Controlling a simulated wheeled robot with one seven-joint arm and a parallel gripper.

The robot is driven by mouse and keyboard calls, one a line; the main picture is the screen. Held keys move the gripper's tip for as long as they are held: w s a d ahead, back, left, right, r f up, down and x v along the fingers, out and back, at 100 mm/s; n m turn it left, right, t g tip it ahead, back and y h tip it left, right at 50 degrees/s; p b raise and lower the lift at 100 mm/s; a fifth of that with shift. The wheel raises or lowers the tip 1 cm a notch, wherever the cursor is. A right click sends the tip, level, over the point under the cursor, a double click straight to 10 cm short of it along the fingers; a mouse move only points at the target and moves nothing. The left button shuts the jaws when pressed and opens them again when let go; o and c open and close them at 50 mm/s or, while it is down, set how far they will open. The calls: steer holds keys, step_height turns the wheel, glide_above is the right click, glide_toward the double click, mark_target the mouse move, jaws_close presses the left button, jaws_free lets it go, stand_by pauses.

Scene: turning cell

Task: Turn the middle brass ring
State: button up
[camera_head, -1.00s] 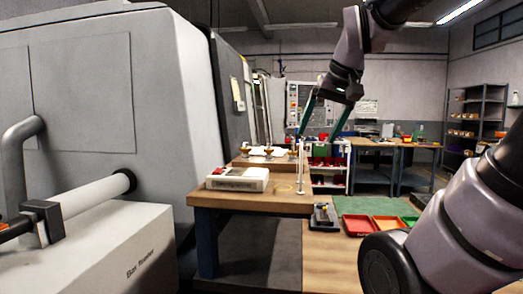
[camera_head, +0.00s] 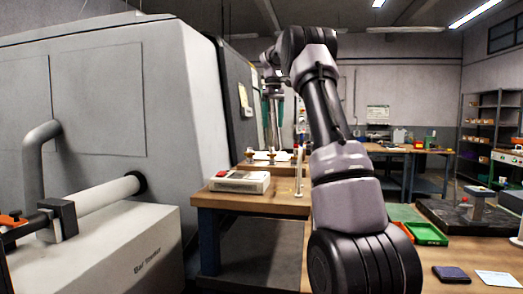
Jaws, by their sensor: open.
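A small white fixture (camera_head: 262,157) with brass pieces stands on the far part of the wooden bench. The middle brass ring (camera_head: 272,156) is small and distant, so its details are hard to make out. A left brass piece (camera_head: 249,155) and a right one (camera_head: 294,153) stand beside it.
A white box with a red button (camera_head: 240,181) sits on the near bench top (camera_head: 225,201). A thin upright post (camera_head: 299,172) stands to its right. The large grey machine (camera_head: 100,110) fills the left. A green tray (camera_head: 427,234) lies at lower right.

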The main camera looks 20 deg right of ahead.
mark_target(272, 155)
steer(key=shift+w+f, duration=0.2)
steer(key=shift+f, duration=0.35)
step_height(272, 155, down, 10)
steer(key=shift+r, duration=0.1)
jaws_close()
steer(key=m, duration=0.3)
steer(key=shift+a+m, duration=0.1)
steer(key=shift+m, duration=2.2)
